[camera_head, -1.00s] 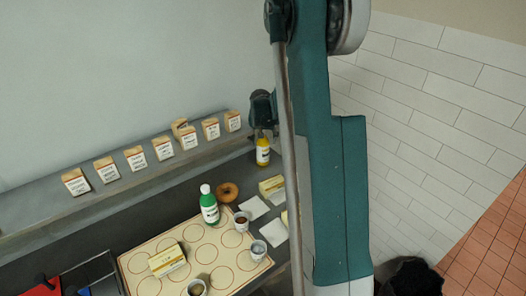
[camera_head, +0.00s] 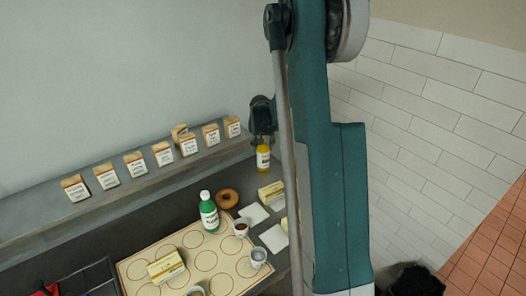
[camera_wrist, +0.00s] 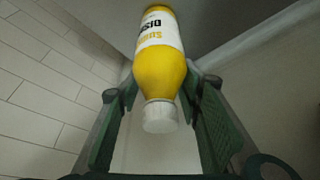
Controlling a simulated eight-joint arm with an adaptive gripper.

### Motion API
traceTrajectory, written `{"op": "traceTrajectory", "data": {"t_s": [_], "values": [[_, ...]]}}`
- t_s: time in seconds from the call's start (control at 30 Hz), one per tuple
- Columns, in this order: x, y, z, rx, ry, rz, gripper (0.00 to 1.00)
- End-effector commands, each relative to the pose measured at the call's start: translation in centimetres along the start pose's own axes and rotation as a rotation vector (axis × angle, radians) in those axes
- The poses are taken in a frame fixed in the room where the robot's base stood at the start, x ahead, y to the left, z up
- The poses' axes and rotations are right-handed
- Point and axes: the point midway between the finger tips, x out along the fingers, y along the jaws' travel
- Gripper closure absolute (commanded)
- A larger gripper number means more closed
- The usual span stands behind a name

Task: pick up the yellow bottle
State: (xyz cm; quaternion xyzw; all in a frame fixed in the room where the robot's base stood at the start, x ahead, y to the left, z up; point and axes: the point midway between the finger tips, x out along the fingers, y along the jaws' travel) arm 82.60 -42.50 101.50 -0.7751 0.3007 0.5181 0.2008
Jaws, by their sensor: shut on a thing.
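The yellow bottle (camera_head: 263,158) has a white label and white cap, and is upright at the back right of the dark counter. My gripper (camera_head: 263,139) is above it, pointing down, with its fingers around the bottle's top. In the wrist view the yellow bottle (camera_wrist: 160,70) lies between the two green fingers of my gripper (camera_wrist: 160,88), which is shut on its upper body. The white cap points toward the palm. I cannot tell whether the bottle's base touches the counter.
A green bottle (camera_head: 209,212), a bagel (camera_head: 228,198) and a butter-like block (camera_head: 270,192) stand nearby to the front. Several labelled bags (camera_head: 135,163) line the back ledge. A patterned mat (camera_head: 138,268) lies in front. A tiled wall (camera_head: 440,120) is at the right.

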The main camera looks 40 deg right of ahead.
Motion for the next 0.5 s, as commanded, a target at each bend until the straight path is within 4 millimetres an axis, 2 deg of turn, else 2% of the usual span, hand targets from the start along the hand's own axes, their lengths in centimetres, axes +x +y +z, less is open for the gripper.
{"op": "traceTrajectory", "data": {"t_s": [0.27,0.5], "values": [[-1.3,0.0,-0.6,0.0,0.0,0.0,1.0],[-4.0,0.0,-1.7,0.0,0.0,0.0,1.0]]}}
